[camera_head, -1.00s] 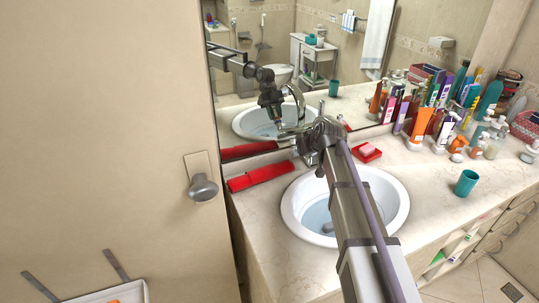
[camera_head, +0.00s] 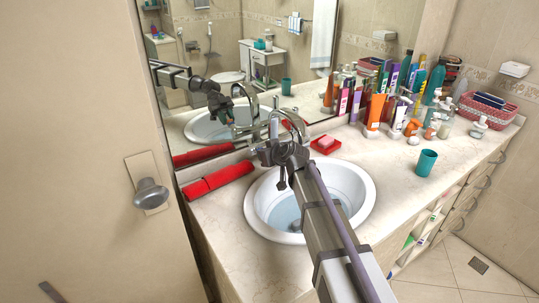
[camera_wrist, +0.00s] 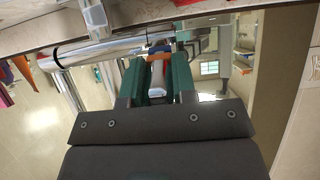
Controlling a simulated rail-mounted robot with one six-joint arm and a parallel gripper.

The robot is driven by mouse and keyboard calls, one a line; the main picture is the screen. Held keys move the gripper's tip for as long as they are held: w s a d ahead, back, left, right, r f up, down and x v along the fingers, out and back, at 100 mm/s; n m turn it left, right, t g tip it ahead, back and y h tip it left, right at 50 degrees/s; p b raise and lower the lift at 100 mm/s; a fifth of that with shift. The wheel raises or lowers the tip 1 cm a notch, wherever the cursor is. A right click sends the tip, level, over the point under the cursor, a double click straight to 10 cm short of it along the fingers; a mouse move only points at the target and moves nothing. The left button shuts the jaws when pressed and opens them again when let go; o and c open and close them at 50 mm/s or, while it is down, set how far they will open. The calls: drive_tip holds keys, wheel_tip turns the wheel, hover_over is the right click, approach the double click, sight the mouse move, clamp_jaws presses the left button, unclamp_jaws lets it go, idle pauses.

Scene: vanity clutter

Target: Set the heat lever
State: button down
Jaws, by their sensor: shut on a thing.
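The chrome faucet (camera_head: 290,118) stands behind the white sink basin (camera_head: 252,208), partly hidden by my wrist. In the wrist view its shiny metal body (camera_wrist: 98,50) runs across the upper left. My gripper (camera_wrist: 158,78) has two green fingers close together, shut on a small pale piece with orange and blue marks, which looks like the heat lever (camera_wrist: 157,66). The lever's exact angle is hard to read. In the head view, the fingers are hidden behind my wrist. The mirror shows my arm and gripper reflected beside the reflected faucet.
A red case (camera_head: 218,182) lies left of the basin. A red soap dish (camera_head: 326,147) sits behind it on the right. A teal cup (camera_head: 427,162) and crowded bottles (camera_head: 437,120) stand further right. The mirror (camera_head: 300,60) is close behind the faucet. A door handle (camera_head: 150,195) is at left.

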drive_tip(key=c, duration=0.9)
unclamp_jaws()
drive_tip(key=p+v, duration=0.5)
drive_tip(key=v, duration=0.5)
drive_tip(key=shift+s+d+r, duration=0.15)
drive_tip(key=shift+s+r, duration=0.05)
drive_tip(key=shift+s, duration=0.1)
